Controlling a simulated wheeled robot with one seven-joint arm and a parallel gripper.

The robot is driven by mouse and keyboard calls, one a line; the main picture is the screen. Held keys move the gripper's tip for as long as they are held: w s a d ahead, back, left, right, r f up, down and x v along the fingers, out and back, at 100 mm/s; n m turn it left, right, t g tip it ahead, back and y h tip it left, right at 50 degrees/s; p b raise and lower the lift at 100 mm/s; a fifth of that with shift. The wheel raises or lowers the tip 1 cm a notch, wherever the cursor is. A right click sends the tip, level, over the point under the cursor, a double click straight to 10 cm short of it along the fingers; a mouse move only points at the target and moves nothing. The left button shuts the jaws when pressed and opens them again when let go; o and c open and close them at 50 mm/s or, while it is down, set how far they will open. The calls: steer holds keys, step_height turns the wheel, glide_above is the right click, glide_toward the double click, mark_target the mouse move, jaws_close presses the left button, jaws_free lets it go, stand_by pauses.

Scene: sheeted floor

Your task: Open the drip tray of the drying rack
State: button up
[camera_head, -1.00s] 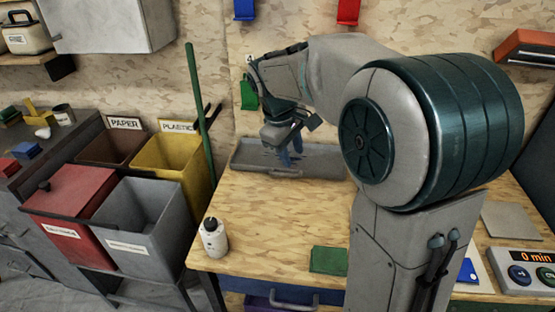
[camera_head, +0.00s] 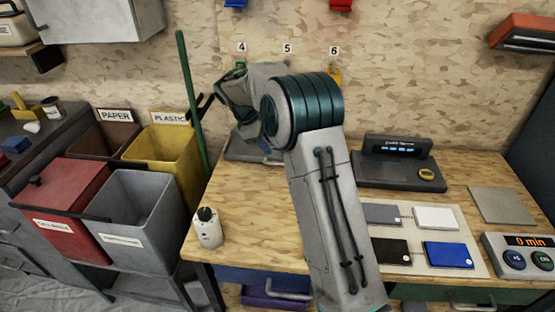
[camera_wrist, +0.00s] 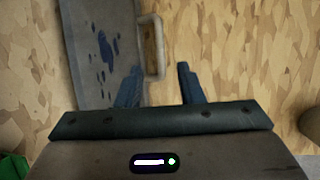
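The grey drip tray (camera_wrist: 88,45) with dark blue wet-looking spots lies in the upper left of the wrist view. Its pale bar handle (camera_wrist: 157,45) sticks out from its right side. My gripper (camera_wrist: 158,85) is open, its two blue fingers apart and empty, with the handle just ahead of the gap between them. The left finger overlaps the tray's edge in the picture; contact cannot be told.
A white bottle (camera_head: 208,230) stands at the bench's left front. Bins (camera_head: 130,225) stand left of the bench, with a green pole (camera_head: 192,105) behind. A swatch board (camera_head: 483,262), a dark device (camera_head: 395,165) and a timer (camera_head: 525,258) occupy the right.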

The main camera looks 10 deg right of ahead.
steer(key=x, duration=0.8)
steer(key=shift+d+f, duration=0.15)
steer(key=shift+f, duration=0.25)
jaws_close()
